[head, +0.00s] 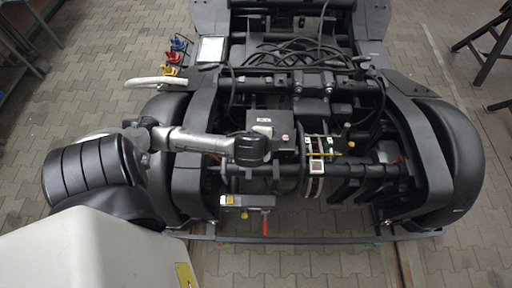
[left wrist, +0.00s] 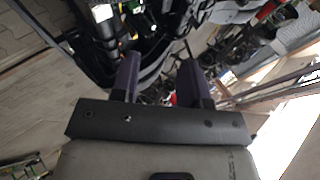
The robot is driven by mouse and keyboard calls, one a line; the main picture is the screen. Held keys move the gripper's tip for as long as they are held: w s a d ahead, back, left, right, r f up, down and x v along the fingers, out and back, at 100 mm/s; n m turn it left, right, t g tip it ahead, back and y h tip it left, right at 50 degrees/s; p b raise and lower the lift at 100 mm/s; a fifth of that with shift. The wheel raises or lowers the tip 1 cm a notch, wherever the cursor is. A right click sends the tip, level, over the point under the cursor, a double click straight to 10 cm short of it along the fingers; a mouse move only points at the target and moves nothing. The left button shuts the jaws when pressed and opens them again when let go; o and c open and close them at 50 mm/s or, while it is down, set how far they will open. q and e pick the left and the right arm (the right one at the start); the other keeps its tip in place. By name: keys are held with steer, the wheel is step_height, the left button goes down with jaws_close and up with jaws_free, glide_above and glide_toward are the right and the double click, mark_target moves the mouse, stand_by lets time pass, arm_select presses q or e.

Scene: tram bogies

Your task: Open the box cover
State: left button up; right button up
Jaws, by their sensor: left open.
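A dark grey box (head: 283,122) with a small white label sits on the middle of the bogie; its top looks closed. My left arm reaches in from the left and ends just in front of this box, covering part of its lower front. The jaws themselves cannot be made out in the head view. In the left wrist view my left gripper (left wrist: 160,80) is open, with two dark fingers apart and nothing seen between them. The box cannot be clearly picked out there. My right gripper is not in view.
The bogie frame (head: 360,170) has big dark wheel covers at both sides and black cables (head: 290,55) behind. A grey unit (head: 247,201) with a red handle is in front. Red, blue and yellow pieces (head: 175,55) stand back left.

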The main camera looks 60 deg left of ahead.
arm_select(q)
steer(key=w+a+f+m+t+b, duration=0.2)
steer(key=w+a+m+t+b, duration=0.2)
steer(key=w+a+m+b, duration=0.55)
steer(key=w+a+f+m+t+b, duration=0.3)
steer(key=a+m, duration=0.4)
steer(key=a, duration=0.8)
steer(key=s+d+f+m+g+h+p, duration=0.1)
steer(key=s+d+f+m+g+h, duration=0.2)
steer(key=s+f+m+g+h, duration=1.1)
steer(key=w+d+f+m+t+y+b, duration=0.1)
steer(key=f, duration=0.2)
steer(key=w+d+f+m+t+y+b, duration=0.1)
steer(key=w+f+y, duration=0.1)
steer(key=f, duration=0.2)
steer(key=w+d+f+m+t+y, duration=0.1)
steer(key=w+d+f+y, duration=0.1)
steer(key=f, duration=0.1)
steer(key=shift+w+f+b, duration=0.1)
steer(key=shift+f+b, duration=0.05)
steer(key=shift+b, duration=0.25)
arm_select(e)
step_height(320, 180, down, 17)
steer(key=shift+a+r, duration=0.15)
arm_select(q)
steer(key=shift+c, duration=0.5)
